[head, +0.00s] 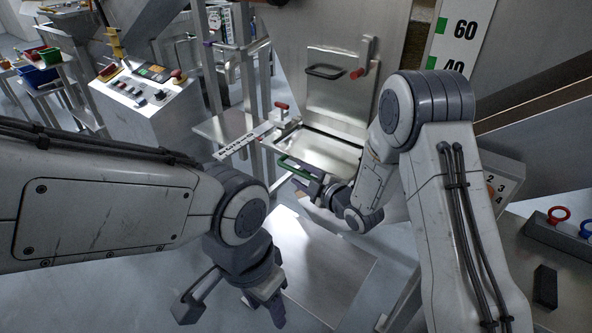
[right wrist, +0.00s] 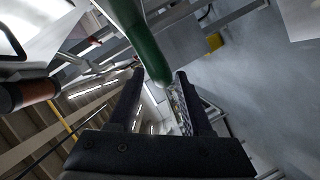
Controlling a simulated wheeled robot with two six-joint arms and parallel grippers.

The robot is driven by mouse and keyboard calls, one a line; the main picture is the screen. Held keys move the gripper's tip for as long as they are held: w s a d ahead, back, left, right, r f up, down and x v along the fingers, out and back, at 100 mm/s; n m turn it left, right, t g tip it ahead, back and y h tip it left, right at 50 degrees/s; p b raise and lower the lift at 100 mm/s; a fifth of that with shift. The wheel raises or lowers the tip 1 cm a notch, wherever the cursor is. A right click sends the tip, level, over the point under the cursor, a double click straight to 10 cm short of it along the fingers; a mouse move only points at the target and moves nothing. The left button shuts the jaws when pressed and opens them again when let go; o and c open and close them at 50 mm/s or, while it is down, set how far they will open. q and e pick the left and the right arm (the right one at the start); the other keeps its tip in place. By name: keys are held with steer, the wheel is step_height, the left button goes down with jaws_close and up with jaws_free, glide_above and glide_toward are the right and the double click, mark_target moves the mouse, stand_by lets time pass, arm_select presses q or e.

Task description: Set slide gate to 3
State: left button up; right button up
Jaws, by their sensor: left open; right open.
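A flat metal slide plate (head: 325,150) lies in a frame below the upright metal hatch. A green bar handle (head: 293,164) runs along its front edge. A white strip with dark marks (head: 243,141) lies to its left; I cannot read the marks or the gate's setting. My right gripper (head: 306,182) is open at the green handle. In the right wrist view the green bar (right wrist: 138,40) reaches down between the fingers (right wrist: 158,100); I cannot tell whether they touch it. My left gripper (head: 231,300) is open and empty, low in front, away from the slide plate.
A small red-topped lever (head: 281,106) stands by the plate's left corner. The hatch (head: 333,85) has a dark handle and a red-knobbed latch. A control console (head: 150,95) is at the left. A dark block with red and blue rings (head: 560,235) is at the right.

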steer(key=shift+x, duration=1.35)
jaws_close()
stand_by(0.4)
